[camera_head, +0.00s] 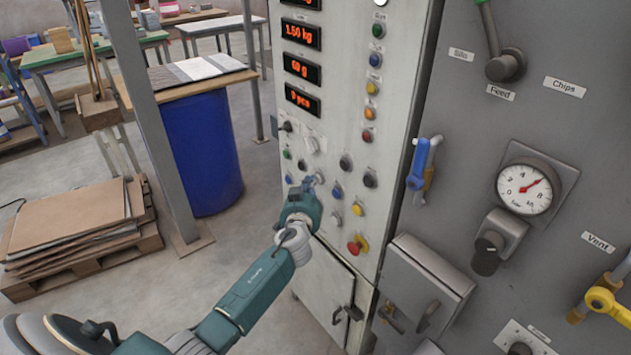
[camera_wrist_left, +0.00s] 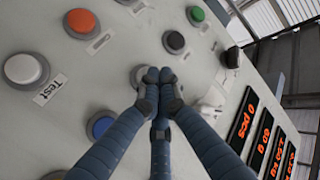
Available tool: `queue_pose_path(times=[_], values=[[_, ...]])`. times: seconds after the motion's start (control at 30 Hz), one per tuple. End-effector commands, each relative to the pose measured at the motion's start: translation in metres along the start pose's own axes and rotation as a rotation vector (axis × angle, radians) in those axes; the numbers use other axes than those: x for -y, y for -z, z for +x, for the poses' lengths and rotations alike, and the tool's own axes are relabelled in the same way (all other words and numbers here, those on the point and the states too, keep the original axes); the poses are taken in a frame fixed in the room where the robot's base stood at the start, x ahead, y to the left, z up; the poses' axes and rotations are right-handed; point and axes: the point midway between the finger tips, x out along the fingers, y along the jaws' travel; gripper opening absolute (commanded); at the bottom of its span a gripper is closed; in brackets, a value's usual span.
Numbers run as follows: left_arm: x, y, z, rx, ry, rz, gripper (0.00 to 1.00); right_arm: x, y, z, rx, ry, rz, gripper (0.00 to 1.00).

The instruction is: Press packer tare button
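The packer's control panel (camera_head: 335,130) is a pale upright face with rows of coloured buttons and red-digit displays. My left gripper (camera_head: 308,184) is at the lower middle of this panel. In the left wrist view its dark blue fingers (camera_wrist_left: 153,77) are closed together, with nothing seen between them. Their tips are in front of a button with a grey collar (camera_wrist_left: 138,76), whose cap is mostly hidden; I cannot tell whether they touch it. No readable label shows which button is tare. A white button (camera_wrist_left: 25,68) has a label reading Test (camera_wrist_left: 50,89). My right gripper is not in view.
A blue-handled valve (camera_head: 419,165) juts out right of the panel.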

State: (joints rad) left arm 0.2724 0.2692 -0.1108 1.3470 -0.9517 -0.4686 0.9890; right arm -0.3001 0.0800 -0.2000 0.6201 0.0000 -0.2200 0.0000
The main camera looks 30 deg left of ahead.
Motion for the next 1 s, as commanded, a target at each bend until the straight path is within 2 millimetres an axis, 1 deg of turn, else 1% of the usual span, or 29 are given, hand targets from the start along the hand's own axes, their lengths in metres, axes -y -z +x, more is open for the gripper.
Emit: queue_pose_path(times=[0.03,0.13,0.67,0.87,1.0], values=[[-0.0019,-0.0008,0.0017,0.0,0.0,-0.002,0.0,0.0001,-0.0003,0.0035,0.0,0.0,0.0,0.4],[-0.0035,0.0009,0.004,-0.001,0.001,-0.001,0.0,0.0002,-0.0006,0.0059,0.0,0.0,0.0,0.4],[-0.0052,0.0021,0.0054,-0.001,0.0,-0.001,0.0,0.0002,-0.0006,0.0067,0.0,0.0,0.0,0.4],[-0.0044,0.0019,0.0044,0.0,0.0,-0.001,0.0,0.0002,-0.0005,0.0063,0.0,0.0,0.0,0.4],[-0.0013,-0.0006,0.0002,0.001,-0.001,0.0,0.0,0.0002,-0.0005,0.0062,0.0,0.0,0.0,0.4]])
